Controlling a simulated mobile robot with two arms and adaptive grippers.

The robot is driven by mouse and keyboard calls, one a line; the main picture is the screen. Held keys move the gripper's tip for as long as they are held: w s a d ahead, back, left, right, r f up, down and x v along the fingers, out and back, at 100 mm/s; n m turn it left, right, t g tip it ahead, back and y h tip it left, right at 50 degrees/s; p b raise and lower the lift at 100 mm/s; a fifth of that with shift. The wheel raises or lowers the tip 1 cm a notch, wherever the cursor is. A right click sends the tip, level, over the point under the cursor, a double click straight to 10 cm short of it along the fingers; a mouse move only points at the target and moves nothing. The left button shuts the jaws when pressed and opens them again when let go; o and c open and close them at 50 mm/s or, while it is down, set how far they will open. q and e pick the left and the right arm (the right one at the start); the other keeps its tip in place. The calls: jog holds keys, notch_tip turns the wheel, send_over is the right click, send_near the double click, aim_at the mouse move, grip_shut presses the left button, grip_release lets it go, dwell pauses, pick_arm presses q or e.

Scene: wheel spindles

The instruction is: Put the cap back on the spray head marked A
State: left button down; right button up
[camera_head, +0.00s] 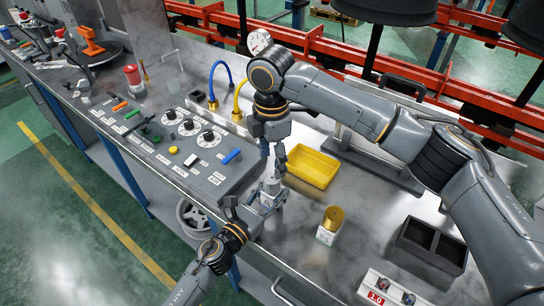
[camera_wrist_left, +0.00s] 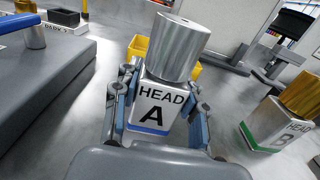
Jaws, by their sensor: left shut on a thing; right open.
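The block marked HEAD A (camera_wrist_left: 160,105) has a blue stripe and shows small in the head view (camera_head: 267,200). A silver cylinder (camera_wrist_left: 178,45), which looks like its cap, sits over its top and also shows in the head view (camera_head: 271,186). In the left wrist view it leans slightly; I cannot tell if it is fully seated. My left gripper (camera_wrist_left: 158,112) is shut on the block from both sides; it also shows in the head view (camera_head: 258,203). My right gripper (camera_head: 273,157) is open, pointing down just above the silver cylinder.
The block marked HEAD B (camera_wrist_left: 275,125), with a gold cylinder (camera_wrist_left: 303,94) on top, stands to the right. A yellow tray (camera_head: 313,167) lies behind. A dial panel (camera_head: 205,178) stands left of the grippers. A dark two-compartment bin (camera_head: 432,245) is at the right.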

aim_at(272, 177)
jog(key=shift+n, duration=0.4)
jog(key=shift+f, duration=0.1)
jog(key=shift+f, duration=3.9)
